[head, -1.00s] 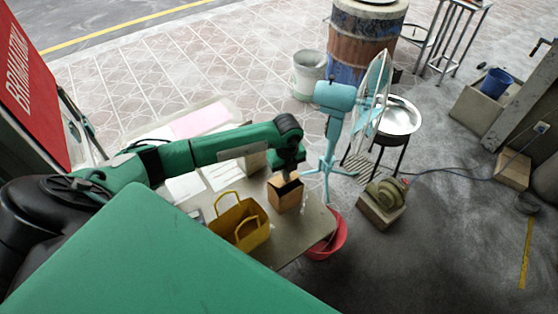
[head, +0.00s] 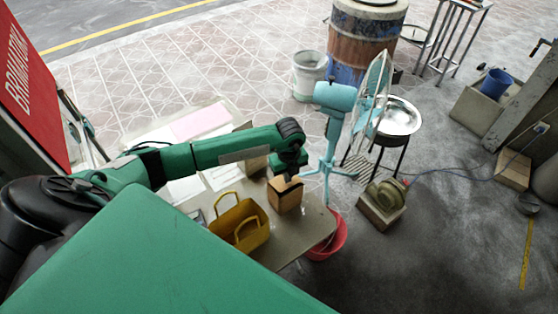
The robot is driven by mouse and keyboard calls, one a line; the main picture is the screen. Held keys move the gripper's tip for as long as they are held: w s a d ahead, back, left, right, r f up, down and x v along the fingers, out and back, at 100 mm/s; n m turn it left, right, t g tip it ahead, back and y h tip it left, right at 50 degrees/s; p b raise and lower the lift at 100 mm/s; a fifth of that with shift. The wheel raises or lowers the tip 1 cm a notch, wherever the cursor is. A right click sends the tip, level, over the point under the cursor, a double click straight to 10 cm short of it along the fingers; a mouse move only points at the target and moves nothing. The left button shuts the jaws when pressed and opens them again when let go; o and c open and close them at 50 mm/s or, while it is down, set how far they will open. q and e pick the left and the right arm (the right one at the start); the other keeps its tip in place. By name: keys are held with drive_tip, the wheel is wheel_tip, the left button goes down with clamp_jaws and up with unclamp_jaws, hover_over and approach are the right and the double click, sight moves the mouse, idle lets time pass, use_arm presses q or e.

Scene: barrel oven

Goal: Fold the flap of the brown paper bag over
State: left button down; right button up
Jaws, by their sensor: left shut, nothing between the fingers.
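The brown paper bag (head: 285,199) stands upright on the table (head: 304,243), near its right end. Its top looks partly open, with a dark inside at the rim. My left gripper (head: 288,177) is shut and empty, pointing down at the bag's top edge. It covers part of the bag's far rim and flap. I cannot tell whether the fingertips touch the flap. My right gripper is not in view.
A yellow basket (head: 246,236) with handles stands just left of the bag. A teal fan (head: 335,98) stands behind the table. A red basin (head: 329,247) is below the table's right edge. White papers (head: 186,189) and a pink sheet (head: 201,122) lie on the left side.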

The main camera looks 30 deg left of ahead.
use_arm(q)
wheel_tip(320, 180, up, 8)
drive_tip(key=p, duration=0.5)
drive_tip(key=shift+r, duration=0.25)
